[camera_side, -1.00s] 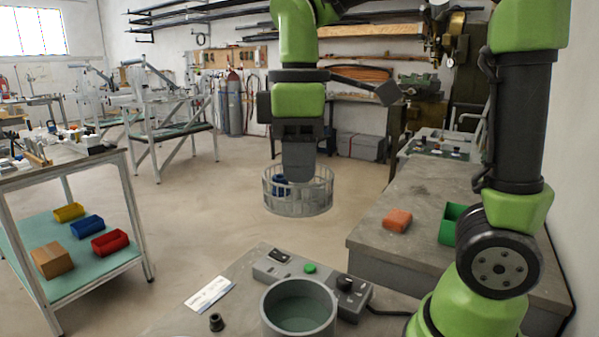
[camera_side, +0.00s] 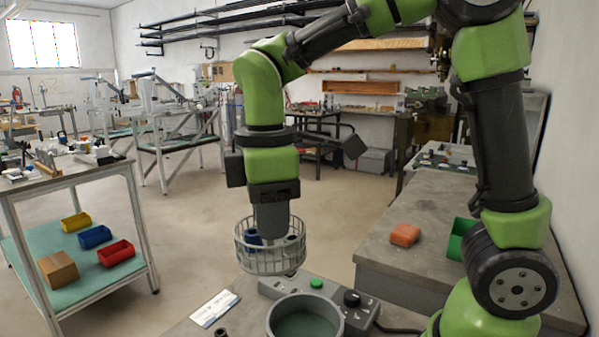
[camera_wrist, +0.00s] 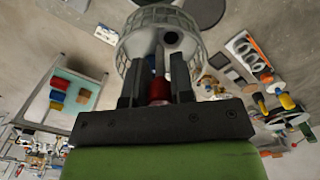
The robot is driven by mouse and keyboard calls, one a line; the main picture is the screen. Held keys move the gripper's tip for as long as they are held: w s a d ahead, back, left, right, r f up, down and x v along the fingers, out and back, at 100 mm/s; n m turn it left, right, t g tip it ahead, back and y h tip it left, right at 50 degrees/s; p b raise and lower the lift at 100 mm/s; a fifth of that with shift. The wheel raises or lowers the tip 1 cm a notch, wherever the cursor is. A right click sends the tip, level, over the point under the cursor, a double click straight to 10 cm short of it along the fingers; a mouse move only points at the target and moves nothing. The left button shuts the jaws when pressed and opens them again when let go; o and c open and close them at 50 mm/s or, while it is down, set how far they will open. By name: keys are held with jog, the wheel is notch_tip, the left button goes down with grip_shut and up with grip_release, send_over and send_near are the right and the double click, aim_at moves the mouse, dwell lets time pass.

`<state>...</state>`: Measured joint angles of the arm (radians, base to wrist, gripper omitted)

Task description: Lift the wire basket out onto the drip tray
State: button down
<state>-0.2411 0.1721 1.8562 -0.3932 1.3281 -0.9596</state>
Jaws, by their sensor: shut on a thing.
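The pale wire basket (camera_side: 270,262) hangs upright in the air below my gripper (camera_side: 270,232) in the side view. It also shows at the top of the wrist view (camera_wrist: 128,48). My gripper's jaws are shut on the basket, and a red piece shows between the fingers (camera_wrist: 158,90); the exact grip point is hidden. A blue part (camera_side: 252,238) and dark parts are inside the basket. The round tank (camera_side: 338,322) with greenish liquid stands at the bottom of the side view, below and right of the basket. I cannot identify the drip tray with certainty.
A control box with a green button (camera_side: 316,284) and a black knob stands behind the tank. A paper card (camera_side: 213,309) lies to the left. An orange block (camera_side: 405,235) and a green bin (camera_side: 460,240) are on the right bench. Open floor lies beyond.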

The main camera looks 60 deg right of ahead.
jog(key=shift+s+a+f+n, duration=0.5)
jog(key=shift+a+f+n, duration=1.15)
jog(key=shift+f, duration=2.05)
jog(key=shift+s+a+f+n, duration=0.5)
jog(key=shift+a+f+n, duration=0.65)
jog(key=shift+a+f, duration=1.8)
jog(key=shift+s+a+f+n, duration=0.5)
jog(key=shift+a+f+n, duration=0.75)
jog(key=shift+f, duration=3.2)
jog(key=shift+d+f, duration=0.15)
jog(key=shift+f, duration=0.3)
jog(key=c, duration=0.9)
grip_release()
jog(key=c, duration=0.3)
